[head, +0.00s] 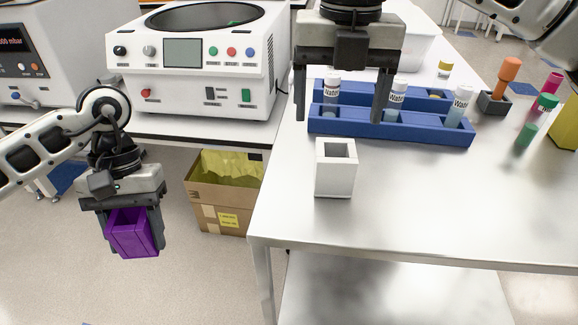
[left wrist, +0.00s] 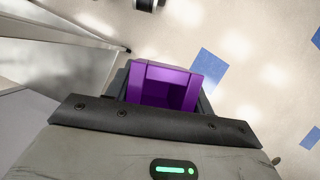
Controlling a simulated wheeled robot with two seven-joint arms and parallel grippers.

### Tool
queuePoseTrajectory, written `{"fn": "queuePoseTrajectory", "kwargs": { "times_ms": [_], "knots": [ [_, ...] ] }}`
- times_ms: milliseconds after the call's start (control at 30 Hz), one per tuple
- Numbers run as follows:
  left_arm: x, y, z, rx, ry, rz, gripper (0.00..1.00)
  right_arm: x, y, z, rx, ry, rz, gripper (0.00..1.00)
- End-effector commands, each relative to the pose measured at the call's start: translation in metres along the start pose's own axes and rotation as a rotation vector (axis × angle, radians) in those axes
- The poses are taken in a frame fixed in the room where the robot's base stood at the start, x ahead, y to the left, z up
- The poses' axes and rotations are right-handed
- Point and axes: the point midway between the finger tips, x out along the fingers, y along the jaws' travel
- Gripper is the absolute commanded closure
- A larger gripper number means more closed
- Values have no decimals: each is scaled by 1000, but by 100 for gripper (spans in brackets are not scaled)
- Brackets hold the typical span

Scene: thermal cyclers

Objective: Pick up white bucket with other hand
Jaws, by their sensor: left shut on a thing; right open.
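The white bucket (head: 335,172), a small square open-topped container, stands upright on the metal table near its left front corner. My left gripper (head: 133,232) is shut on a purple bucket (head: 132,236) and holds it over the floor, left of the table. The purple bucket also shows in the left wrist view (left wrist: 163,88), between the fingers. My right gripper (head: 340,108) is open and empty, fingers pointing down, above and behind the white bucket at the blue rack. It does not touch the white bucket.
Blue racks (head: 390,128) with several labelled bottles stand just behind the white bucket. Coloured tubes (head: 510,70) stand at the right. A cardboard box (head: 225,190) is on the floor left of the table. The table's front right surface (head: 440,205) is clear.

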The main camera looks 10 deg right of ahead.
Motion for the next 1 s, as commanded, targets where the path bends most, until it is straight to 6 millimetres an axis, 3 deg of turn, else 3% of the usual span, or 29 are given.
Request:
{"fn": "queuePoseTrajectory", "kwargs": {
  "times_ms": [100,367,600,933,1000],
  "knots": [
    [0,0,0,1,1,1,81,20,-1,0,0,3,-1,22],
    [0,0,0,0,1,1,81,41,-2,0,-1,3,0,22],
    [1,0,0,0,1,1,81,75,-4,2,-2,2,0,22],
    [1,0,0,1,1,1,81,84,-4,2,-1,1,2,22],
    [1,0,0,1,1,1,81,84,-4,2,-1,1,2,38]
  ]
}}
